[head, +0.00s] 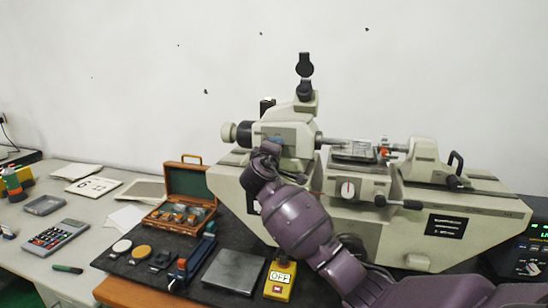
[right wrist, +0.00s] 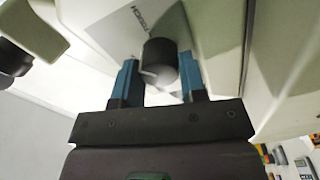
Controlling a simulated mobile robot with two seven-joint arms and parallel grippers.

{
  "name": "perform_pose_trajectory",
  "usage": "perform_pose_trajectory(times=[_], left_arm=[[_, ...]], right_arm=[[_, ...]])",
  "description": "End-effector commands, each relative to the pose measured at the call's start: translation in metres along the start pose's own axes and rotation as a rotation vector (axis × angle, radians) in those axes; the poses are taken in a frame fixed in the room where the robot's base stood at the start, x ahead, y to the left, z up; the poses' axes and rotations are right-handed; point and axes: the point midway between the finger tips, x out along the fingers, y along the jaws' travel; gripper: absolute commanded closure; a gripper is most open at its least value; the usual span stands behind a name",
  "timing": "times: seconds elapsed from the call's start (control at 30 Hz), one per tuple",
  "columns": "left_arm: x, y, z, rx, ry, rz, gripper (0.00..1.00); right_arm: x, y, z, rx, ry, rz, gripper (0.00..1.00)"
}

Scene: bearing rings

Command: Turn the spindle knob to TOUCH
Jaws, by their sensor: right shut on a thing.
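The spindle knob (right wrist: 158,60) is black and round with a white pointer line, and it sits on a grey plate (right wrist: 122,30) of the machine in the right wrist view. My right gripper (right wrist: 160,80) is shut on the knob, with one blue finger on either side. In the head view my right gripper (head: 274,143) is at the upper left part of the pale grey measuring machine (head: 480,203). It hides the knob there. My left gripper is not in view.
A dark mat (head: 135,268) left of the machine holds a green-lined wooden case (head: 189,182), a steel plate (head: 235,271) and a yellow block marked OFF (head: 280,281). A calculator (head: 56,236) lies farther left. A display unit (head: 525,252) stands at the right edge.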

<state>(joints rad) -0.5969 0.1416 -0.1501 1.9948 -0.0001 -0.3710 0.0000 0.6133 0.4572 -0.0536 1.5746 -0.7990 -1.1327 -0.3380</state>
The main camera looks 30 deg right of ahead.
Motion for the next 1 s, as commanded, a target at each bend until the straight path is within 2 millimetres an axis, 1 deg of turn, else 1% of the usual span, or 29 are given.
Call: perform_pose_trajectory(times=[0.03, 0.4, 0.7, 0.87, 1.0], left_arm=[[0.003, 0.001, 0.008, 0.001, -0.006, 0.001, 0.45], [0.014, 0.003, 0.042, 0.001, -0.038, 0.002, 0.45], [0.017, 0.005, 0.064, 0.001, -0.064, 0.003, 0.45], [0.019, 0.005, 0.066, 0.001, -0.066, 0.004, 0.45], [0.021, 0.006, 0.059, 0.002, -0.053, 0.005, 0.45]], right_arm=[[-0.001, -0.007, 0.0, 0.044, -0.002, -0.005, 0.85], [-0.001, -0.007, -0.001, 0.389, -0.015, 0.013, 0.85], [-0.001, -0.005, -0.001, 0.607, -0.023, 0.025, 0.85], [-0.001, -0.004, -0.001, 0.681, -0.025, 0.031, 0.85], [-0.001, -0.003, -0.001, 0.722, -0.026, 0.033, 0.85]])
